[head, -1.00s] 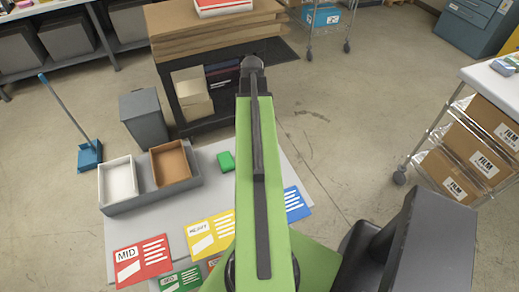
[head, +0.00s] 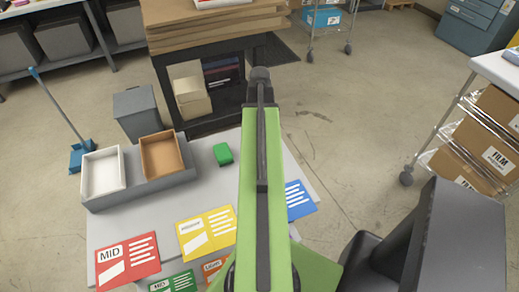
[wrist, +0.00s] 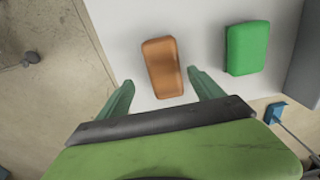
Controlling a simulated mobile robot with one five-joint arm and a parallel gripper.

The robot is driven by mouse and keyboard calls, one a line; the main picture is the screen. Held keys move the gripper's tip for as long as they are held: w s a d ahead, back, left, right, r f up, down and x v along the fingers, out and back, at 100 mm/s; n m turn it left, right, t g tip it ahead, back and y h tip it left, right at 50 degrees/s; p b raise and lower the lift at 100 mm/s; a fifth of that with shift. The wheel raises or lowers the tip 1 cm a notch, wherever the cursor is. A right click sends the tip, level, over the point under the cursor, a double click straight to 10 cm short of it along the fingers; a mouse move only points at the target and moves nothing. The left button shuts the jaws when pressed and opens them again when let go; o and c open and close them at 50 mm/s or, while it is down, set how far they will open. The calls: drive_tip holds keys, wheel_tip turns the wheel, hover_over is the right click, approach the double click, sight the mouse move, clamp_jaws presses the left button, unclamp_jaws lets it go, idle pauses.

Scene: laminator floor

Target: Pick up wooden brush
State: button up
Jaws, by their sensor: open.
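The wooden brush (wrist: 162,66) shows in the wrist view as an orange-brown rounded block on the white tabletop (wrist: 205,20). My gripper (wrist: 161,78) is open, with one green finger toward each side of the brush's lower end. I cannot tell how high the fingers are above the table. In the head view my green arm covers the brush and my gripper's fingers.
A green block (wrist: 247,48) lies right of the brush; it also shows in the head view (head: 223,154). A grey holder with a white tray (head: 103,173) and a brown tray (head: 161,155) sits at the table's left. Coloured cards (head: 206,232) lie nearer.

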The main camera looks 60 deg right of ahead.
drive_tip(key=f+b, duration=0.1)
drive_tip(key=f, duration=0.1)
drive_tip(key=f+b, duration=0.1)
drive_tip(key=b, duration=0.1)
drive_tip(key=f+b, duration=0.2)
drive_tip(key=shift+w+a+f, duration=0.1)
drive_tip(key=shift+a+f, duration=0.25)
drive_tip(key=shift+a, duration=0.05)
drive_tip(key=shift+r, duration=0.2)
clamp_jaws()
